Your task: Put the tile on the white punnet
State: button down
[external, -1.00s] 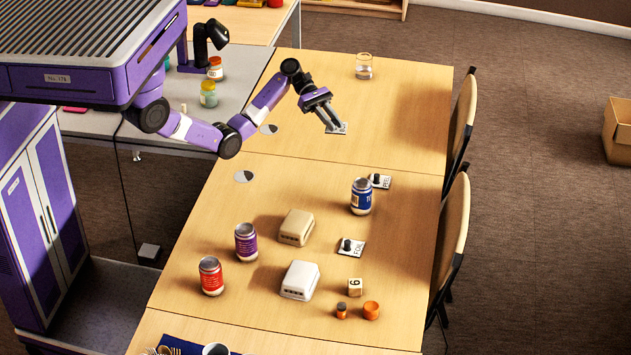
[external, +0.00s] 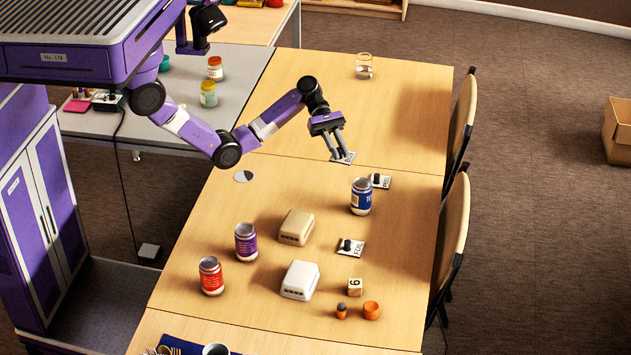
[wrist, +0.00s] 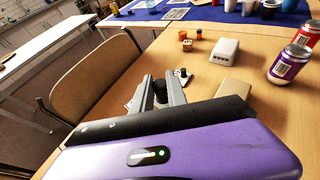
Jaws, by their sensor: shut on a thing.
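My gripper (external: 338,151) is shut on a white lettered tile (external: 346,159) and holds it over the far part of the table. In the wrist view the gripper (wrist: 161,92) has the tile's dark knob between its fingers. The tile's lettering is too small to read surely. The white punnet (external: 300,280), a box shape with slots in its side, stands on the near part of the table, well apart from my gripper. It also shows in the wrist view (wrist: 225,51). Its top is bare.
A beige punnet (external: 297,228) stands just behind the white one. Two other knobbed tiles (external: 380,181) (external: 351,248), a blue can (external: 361,197), a purple can (external: 246,242), a red can (external: 211,276), a number cube (external: 355,287) and orange pieces (external: 371,310) stand around.

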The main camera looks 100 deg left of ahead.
jog(key=d+f+m+g+h+p, duration=0.15)
jog(key=d+p, duration=0.55)
jog(key=d, duration=1.5)
notch_tip(320, 180, up, 7)
jog(key=n+t+y+p, duration=0.3)
jog(key=n+p, duration=0.1)
jog(key=p, duration=0.4)
send_over(294, 279)
jog(key=shift+m+t, duration=0.25)
notch_tip(294, 279, down, 19)
jog(key=b, duration=0.2)
jog(key=shift+w+r+b, duration=0.1)
jog(key=shift+b, duration=0.3)
jog(key=c, duration=1.3)
grip_release()
